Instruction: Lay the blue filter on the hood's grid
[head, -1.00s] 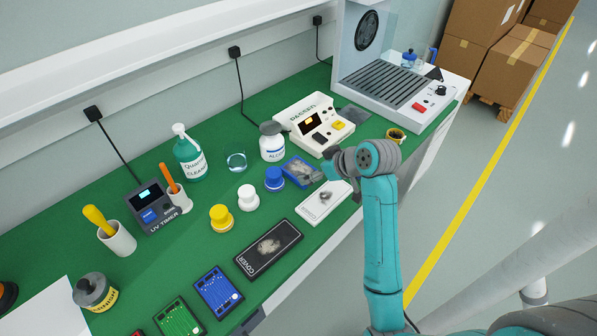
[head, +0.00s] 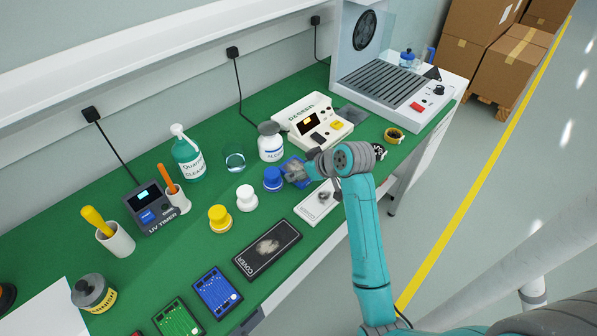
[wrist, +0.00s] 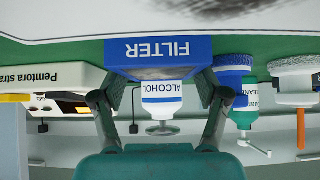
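My gripper (head: 308,168) is low at the filter's right side. In the wrist view my gripper (wrist: 162,85) has its two fingers spread wide, near the filter's two ends; whether they touch it I cannot tell. The hood's dark slatted grid (head: 380,84) is at the back right, with nothing lying on it.
A yellow-black roll (head: 394,135) lies near the hood (head: 433,92).

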